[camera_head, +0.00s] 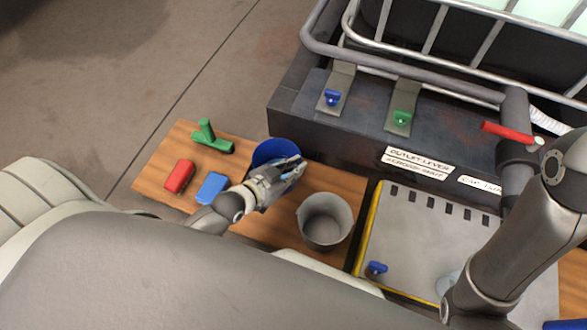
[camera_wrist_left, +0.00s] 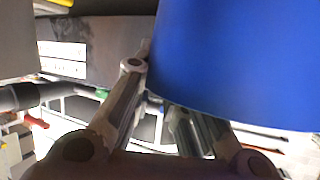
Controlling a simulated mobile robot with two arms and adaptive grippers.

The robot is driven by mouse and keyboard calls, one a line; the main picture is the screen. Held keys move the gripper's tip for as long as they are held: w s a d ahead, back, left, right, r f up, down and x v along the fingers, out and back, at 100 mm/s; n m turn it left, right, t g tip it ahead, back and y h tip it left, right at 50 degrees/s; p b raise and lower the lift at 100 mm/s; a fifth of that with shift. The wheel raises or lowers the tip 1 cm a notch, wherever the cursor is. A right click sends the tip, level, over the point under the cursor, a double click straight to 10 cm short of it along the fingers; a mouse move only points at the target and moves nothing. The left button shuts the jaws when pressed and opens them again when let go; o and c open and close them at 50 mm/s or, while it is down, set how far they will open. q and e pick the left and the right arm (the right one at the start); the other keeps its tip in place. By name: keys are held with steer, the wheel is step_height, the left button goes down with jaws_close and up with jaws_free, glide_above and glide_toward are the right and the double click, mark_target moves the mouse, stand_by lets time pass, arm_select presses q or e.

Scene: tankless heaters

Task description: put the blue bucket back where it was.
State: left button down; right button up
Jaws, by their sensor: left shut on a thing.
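The blue bucket (camera_head: 268,152) is near the back edge of the wooden table (camera_head: 262,228), left of a grey bucket. My left gripper (camera_head: 290,168) is shut on the blue bucket at its right side and partly covers it. In the left wrist view the blue bucket (camera_wrist_left: 240,60) fills the upper right, against the fingers of the left gripper (camera_wrist_left: 160,100). I cannot tell whether its bottom touches the table. My right arm shows at the right, but its gripper is out of view.
The grey bucket (camera_head: 325,221) stands right of my left gripper. A red item (camera_head: 179,177), a blue item (camera_head: 211,188) and a green handled item (camera_head: 212,140) lie on the left of the table. A dark tank base (camera_head: 350,125) borders the back. A grey panel (camera_head: 410,235) lies right.

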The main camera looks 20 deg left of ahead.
arm_select(q)
steer(key=c, duration=1.4)
jaws_free()
steer(key=shift+c, duration=0.2)
